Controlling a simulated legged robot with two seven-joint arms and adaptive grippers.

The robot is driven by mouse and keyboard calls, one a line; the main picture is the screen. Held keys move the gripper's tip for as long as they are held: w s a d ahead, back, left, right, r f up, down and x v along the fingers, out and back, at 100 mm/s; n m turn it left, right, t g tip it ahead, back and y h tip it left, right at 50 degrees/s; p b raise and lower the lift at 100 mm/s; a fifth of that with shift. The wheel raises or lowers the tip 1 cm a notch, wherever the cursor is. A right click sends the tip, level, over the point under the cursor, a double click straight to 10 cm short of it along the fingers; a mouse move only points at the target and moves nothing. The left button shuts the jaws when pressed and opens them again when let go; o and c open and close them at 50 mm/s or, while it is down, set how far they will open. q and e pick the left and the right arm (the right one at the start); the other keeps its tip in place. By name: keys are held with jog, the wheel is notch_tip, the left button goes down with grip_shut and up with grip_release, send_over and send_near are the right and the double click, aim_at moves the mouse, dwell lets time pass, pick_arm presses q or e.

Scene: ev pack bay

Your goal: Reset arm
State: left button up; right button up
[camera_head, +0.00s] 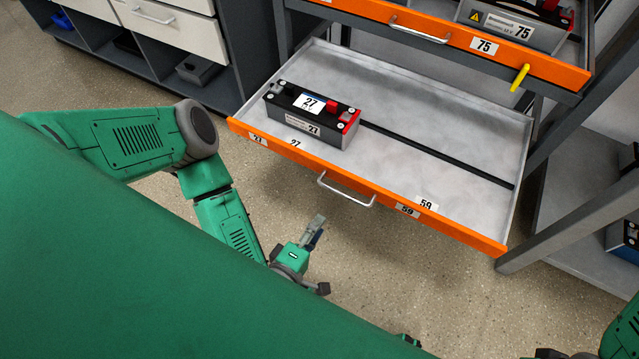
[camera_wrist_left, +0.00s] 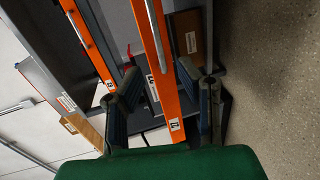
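My left gripper (camera_head: 314,232) hangs in front of and below the open drawer's orange front, over the bare floor, in the head view. In the left wrist view my left gripper (camera_wrist_left: 157,92) has its two fingers wide apart with nothing held between them. Orange drawer fronts (camera_wrist_left: 152,45) show beyond the fingers. My right arm (camera_head: 622,335) shows only at the lower right corner of the head view; its fingers are out of frame.
The pulled-out drawer (camera_head: 440,130) holds a black and grey battery module (camera_head: 318,118) marked 27 at its left; its right half is empty. A higher drawer (camera_head: 480,38) marked 75 is also out. A rack post (camera_head: 580,190) stands right. Open floor (camera_head: 420,290) lies in front.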

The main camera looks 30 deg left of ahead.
dwell(0.3)
pick_arm(q)
jog(key=s+d+r+m+g+h+p, duration=0.3)
jog(key=d+r+m+g+h+p, duration=0.25)
jog(key=m+g, duration=0.4)
jog(key=s+a+r+m+g+y+p, duration=0.2)
jog(key=s+a+r+m+y, duration=0.1)
jog(key=a, duration=0.6)
jog(key=s+a+r+m+g+y+p, duration=0.3)
jog(key=s+a+r+m, duration=0.2)
jog(key=a+r, duration=0.2)
jog(key=shift+a+r+m, duration=0.15)
jog(key=shift+a+m, duration=0.2)
jog(key=shift+a, duration=0.65)
jog(key=shift+w+g, duration=0.1)
jog(key=shift+g, duration=0.15)
